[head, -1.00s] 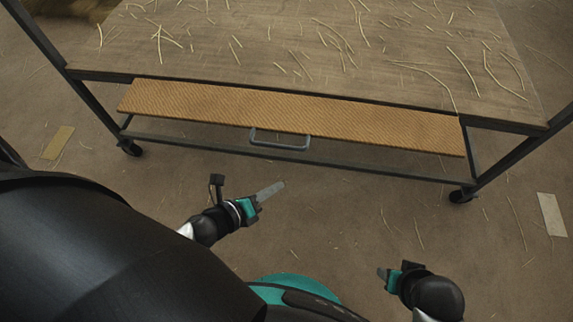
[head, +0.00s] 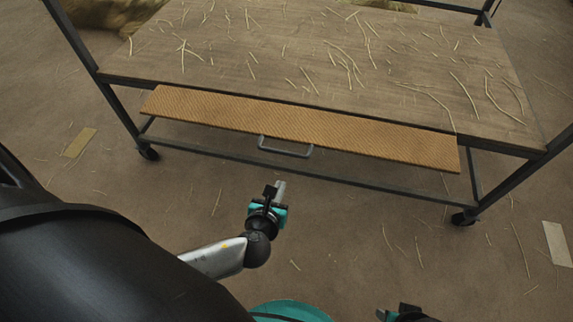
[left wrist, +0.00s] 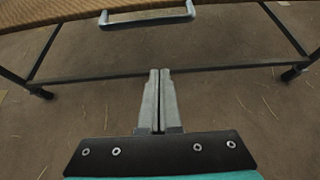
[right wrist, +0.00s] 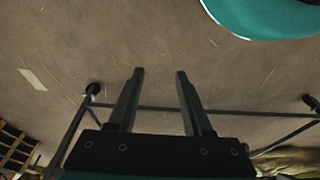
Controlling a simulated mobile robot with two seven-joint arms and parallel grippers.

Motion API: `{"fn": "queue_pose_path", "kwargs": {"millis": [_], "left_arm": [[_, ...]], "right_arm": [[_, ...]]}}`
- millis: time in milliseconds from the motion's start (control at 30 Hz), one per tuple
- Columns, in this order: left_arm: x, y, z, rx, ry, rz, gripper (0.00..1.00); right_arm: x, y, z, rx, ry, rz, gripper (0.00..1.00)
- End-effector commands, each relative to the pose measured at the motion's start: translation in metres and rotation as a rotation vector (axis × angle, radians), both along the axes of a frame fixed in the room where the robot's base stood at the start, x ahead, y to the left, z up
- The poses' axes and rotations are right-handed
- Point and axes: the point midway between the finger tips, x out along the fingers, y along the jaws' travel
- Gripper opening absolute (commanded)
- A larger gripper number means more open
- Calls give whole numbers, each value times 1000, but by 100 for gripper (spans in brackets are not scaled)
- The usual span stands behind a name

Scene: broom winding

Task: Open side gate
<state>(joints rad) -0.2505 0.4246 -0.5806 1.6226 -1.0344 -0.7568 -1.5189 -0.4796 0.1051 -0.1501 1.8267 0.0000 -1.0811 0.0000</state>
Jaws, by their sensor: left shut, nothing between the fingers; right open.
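The side gate is a long tan woven panel (head: 300,128) along the near side of a wheeled cart, tilted outward below the cart's deck. A grey U-shaped handle (head: 286,150) is fixed at the panel's lower edge; it also shows at the top of the left wrist view (left wrist: 148,20). My left gripper (head: 280,188) is shut and empty, a little below and in front of the handle, apart from it. Its closed fingers (left wrist: 159,75) point toward the handle. My right gripper (right wrist: 159,72) is open and empty, and is mostly cut off at the head view's bottom edge.
The cart's wooden deck (head: 330,65) carries scattered straw. Its dark frame has a low crossbar (head: 330,180) and corner posts on caster wheels (head: 464,217). The brown floor in front is open, with stray straw and a pale strip (head: 557,243) at right.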

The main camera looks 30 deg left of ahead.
Motion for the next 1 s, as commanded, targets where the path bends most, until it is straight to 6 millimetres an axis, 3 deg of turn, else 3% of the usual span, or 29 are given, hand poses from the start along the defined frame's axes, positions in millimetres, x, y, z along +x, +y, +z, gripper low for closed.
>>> {"fn": "queue_pose_path", "kwargs": {"millis": [300,767,1000], "left_arm": [[31,8,-19,-2,-3,1,0],[69,16,-40,-3,-1,1,0],[74,18,-10,-3,-1,1,0]], "right_arm": [[15,2,31,6,-54,-2,50],[22,3,81,16,-124,-4,50],[21,3,76,15,-111,-4,50]]}}
